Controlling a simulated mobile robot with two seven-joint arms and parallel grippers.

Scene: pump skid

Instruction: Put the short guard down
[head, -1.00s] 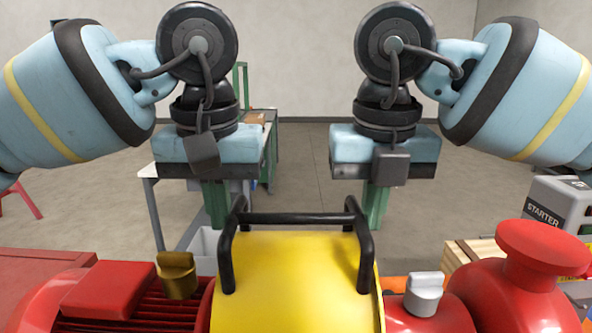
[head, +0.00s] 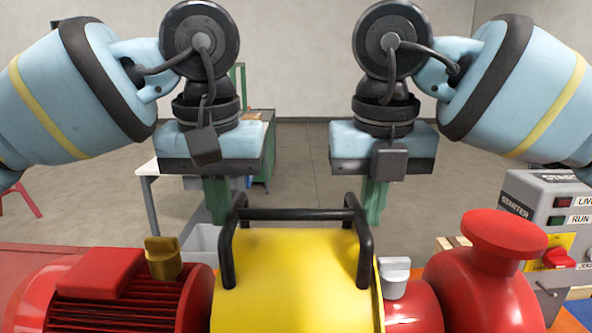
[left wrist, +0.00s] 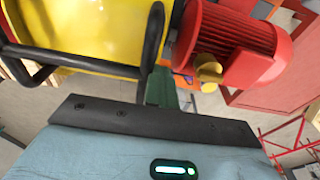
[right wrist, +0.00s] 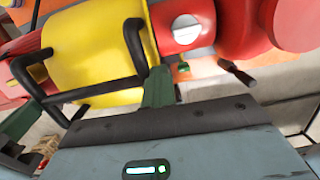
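The short guard (head: 295,275) is a yellow curved cover with a black bar handle (head: 300,214) on top. The handle also meets the green fingers in the left wrist view (left wrist: 160,88) and right wrist view (right wrist: 158,88).
A red motor (head: 125,290) with a brass knob (head: 163,262) is left of the guard. A red pump (head: 490,280) and a silver-topped fitting (head: 394,275) are to the right. A grey starter box (head: 545,205) stands further right. A bench (head: 265,150) stands behind; floor beyond is open.

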